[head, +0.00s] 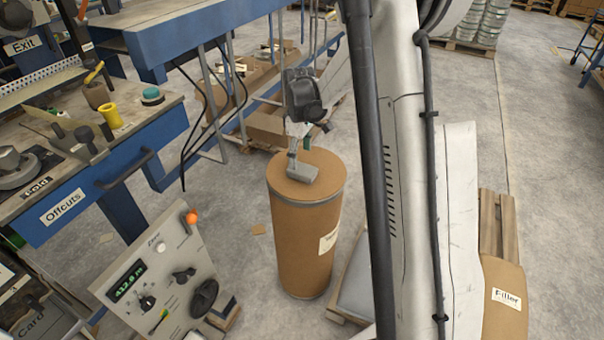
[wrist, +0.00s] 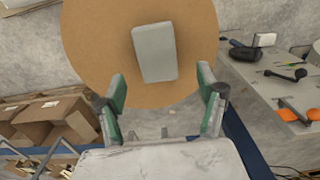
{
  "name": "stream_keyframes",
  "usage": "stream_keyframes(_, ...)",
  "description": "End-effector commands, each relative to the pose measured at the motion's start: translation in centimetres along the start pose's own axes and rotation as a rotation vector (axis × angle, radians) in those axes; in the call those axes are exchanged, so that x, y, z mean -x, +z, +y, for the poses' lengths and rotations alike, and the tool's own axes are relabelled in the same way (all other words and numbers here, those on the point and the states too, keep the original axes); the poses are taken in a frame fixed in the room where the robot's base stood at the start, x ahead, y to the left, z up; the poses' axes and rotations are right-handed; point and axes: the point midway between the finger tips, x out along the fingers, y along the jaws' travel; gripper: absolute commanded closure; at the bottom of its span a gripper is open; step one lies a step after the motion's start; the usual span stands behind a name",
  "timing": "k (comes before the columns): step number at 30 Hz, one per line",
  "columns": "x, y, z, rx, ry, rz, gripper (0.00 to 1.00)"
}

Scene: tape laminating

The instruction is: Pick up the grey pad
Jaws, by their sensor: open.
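The grey pad (head: 303,173) lies flat on the round brown lid of a cardboard drum (head: 305,235). In the wrist view the pad (wrist: 155,53) is a pale grey rounded block, slightly tilted, on the drum's lid (wrist: 85,45). My gripper (head: 300,146) hangs just above the drum in the head view. In the wrist view my gripper (wrist: 162,78) is open, with green-sided fingers spread wider than the pad. The pad shows ahead of and between the fingertips, and nothing is held. The exact height gap is hard to tell.
A control panel (head: 155,285) with knobs and an orange-topped lever stands left of the drum. The blue Offcuts bench (head: 100,180) is further left. Cardboard boxes (head: 268,128) lie behind the drum. A Filler box (head: 502,300) stands at right. The lid around the pad is clear.

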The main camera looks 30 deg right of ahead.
Motion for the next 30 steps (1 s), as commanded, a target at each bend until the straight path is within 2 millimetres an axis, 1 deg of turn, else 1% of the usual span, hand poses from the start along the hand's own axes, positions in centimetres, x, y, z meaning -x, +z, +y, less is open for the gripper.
stream_keyframes(1, -0.7, 0.0, 0.0, 0.000, 0.000, 0.000, 0.30)
stream_keyframes(3, -1.2, 0.0, 0.0, 0.000, 0.000, 0.000, 0.30)
stream_keyframes(8, -1.7, 0.0, 0.0, 0.000, 0.000, 0.000, 0.30)
stream_keyframes(11, -2.5, -0.1, 0.2, 0.000, 0.000, 0.000, 0.30)
stream_keyframes(18, -5.8, -0.1, 0.4, 0.000, 0.000, 0.000, 0.30)
stream_keyframes(21, -6.6, -0.1, 0.4, 0.000, 0.000, 0.000, 0.30)
stream_keyframes(27, -6.7, -0.1, 0.4, 0.000, 0.000, 0.000, 0.30)
stream_keyframes(28, -6.7, -0.1, 0.4, 0.000, 0.000, 0.000, 0.31)
stream_keyframes(30, -6.7, -0.1, 0.4, 0.000, 0.000, 0.000, 0.41)
